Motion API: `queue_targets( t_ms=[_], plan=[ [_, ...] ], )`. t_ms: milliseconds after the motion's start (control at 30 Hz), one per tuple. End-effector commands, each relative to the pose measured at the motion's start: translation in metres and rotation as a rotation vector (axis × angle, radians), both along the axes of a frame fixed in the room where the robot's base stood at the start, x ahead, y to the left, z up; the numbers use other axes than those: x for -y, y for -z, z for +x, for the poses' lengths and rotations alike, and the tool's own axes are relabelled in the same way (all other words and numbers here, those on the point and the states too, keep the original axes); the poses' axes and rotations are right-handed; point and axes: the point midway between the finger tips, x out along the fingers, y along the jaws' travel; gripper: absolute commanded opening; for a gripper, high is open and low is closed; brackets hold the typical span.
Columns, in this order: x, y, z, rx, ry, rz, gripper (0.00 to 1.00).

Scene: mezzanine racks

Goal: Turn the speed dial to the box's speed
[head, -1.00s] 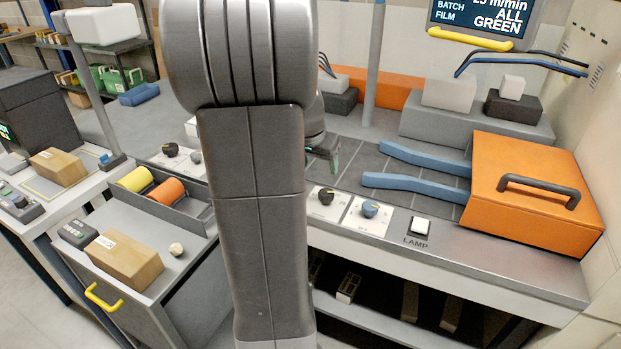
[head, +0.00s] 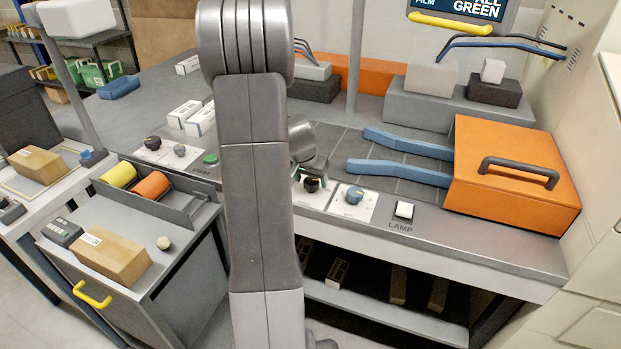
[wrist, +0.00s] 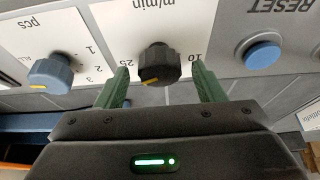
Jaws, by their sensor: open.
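The speed dial is a black knob with a yellow pointer (wrist: 158,64) on a white plate marked "m/min". Its plate shows 25 and 10, upside down in the wrist view; the pointer lies on the 25 side. It also shows in the head view (head: 311,184). My gripper (wrist: 162,72) is open, with one green finger on each side of the dial and gaps between; contact is not visible. In the head view my arm partly hides it. Two cardboard boxes, one on the trolley (head: 110,256) and one on the left table (head: 38,163), have no readable speed.
A blue-grey "pcs" dial (wrist: 50,76) and a blue RESET button (wrist: 262,54) flank the dial. A LAMP switch (head: 404,211) and an orange hood (head: 516,180) stand to the right. The screen (head: 470,8) is cut off at the top.

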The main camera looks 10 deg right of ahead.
Motion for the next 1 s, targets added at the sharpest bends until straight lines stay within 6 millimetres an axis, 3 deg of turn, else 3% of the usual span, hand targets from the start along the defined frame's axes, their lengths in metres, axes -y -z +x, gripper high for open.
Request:
queue_targets(
  t_ms=[300, 533, 1000],
  plan=[
    [0.0003, 0.0018, 0.0007, 0.0, 0.0, 0.0, 0.61],
    [0.0002, 0.0017, 0.0006, 0.0, 0.0, 0.0, 0.18],
    [0.0009, -0.0009, 0.0002, 0.001, -0.089, 0.001, 0.18]
  ],
)
